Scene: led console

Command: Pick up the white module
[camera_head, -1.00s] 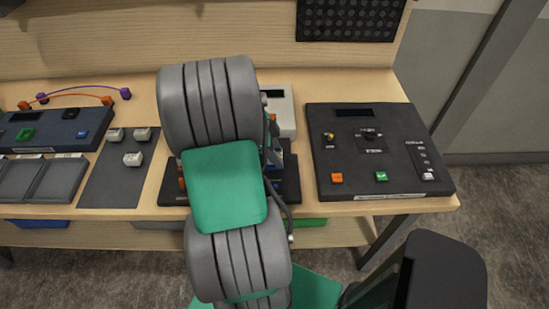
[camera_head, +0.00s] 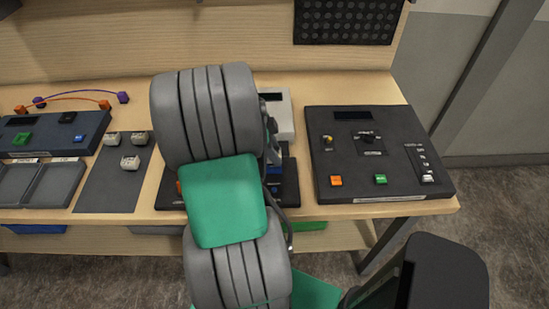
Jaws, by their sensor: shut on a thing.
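My gripper (camera_head: 271,140) shows only in part, at the right edge of my grey arm, above a dark tray (camera_head: 291,186) with blue parts. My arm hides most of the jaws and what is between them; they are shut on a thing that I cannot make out. Three small pale, whitish modules lie on a dark grey mat left of my arm: one at the back left (camera_head: 112,138), one at the back right (camera_head: 139,138), one in front (camera_head: 130,163). I cannot tell whether the white module is one of these or the held thing.
A black console (camera_head: 385,150) with orange and green buttons stands right of my arm. A light grey box (camera_head: 284,112) is behind my gripper. At the left are a dark blue panel (camera_head: 50,140) and grey trays (camera_head: 53,183). Bins hang below the table's front edge.

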